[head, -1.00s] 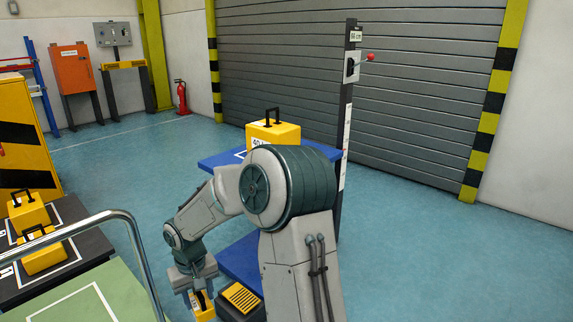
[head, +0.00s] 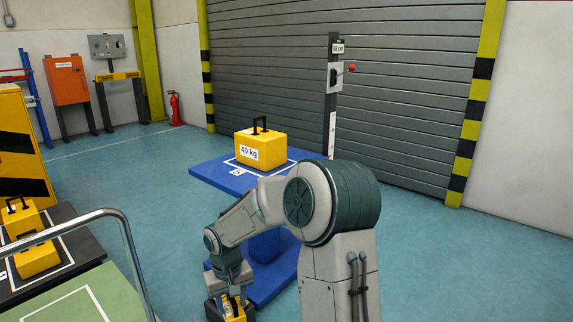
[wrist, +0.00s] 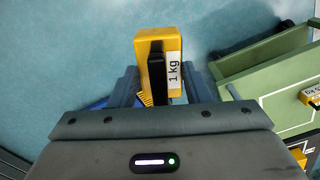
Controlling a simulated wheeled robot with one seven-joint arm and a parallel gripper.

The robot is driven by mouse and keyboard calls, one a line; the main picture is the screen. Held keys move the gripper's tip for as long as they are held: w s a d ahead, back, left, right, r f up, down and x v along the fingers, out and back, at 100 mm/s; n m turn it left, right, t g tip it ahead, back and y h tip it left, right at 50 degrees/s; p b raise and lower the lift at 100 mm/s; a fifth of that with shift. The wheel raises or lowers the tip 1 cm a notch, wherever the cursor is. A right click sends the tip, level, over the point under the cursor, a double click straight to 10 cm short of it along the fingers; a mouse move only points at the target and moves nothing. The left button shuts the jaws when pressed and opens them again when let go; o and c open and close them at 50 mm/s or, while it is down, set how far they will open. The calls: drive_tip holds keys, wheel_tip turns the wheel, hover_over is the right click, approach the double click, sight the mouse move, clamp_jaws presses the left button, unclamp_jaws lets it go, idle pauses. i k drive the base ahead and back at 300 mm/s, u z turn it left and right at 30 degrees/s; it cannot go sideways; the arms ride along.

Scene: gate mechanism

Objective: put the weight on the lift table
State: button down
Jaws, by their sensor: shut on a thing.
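My gripper (head: 231,290) hangs low in front of the lift table's base. It is shut on a small yellow weight (head: 238,310). In the wrist view the weight (wrist: 160,42) carries a "1 kg" label, and its black handle lies between my fingers (wrist: 160,85). The lift table's blue top (head: 213,173) stands above and behind my gripper. A large yellow "40 kg" weight (head: 261,147) rests on it, inside a white outline. My arm hides the top's front right part.
A black-and-yellow pedal (wrist: 146,98) is partly hidden behind the held weight. A green surface (head: 75,295) with a metal rail (head: 125,240) is at left. More yellow weights (head: 36,259) stand on a dark platform. A post with a red-knobbed lever (head: 351,68) rises behind the table.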

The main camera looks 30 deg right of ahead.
sight(247, 180)
drive_tip(key=z, duration=1.6)
drive_tip(key=i, duration=1.45)
drive_tip(key=u, duration=1.65)
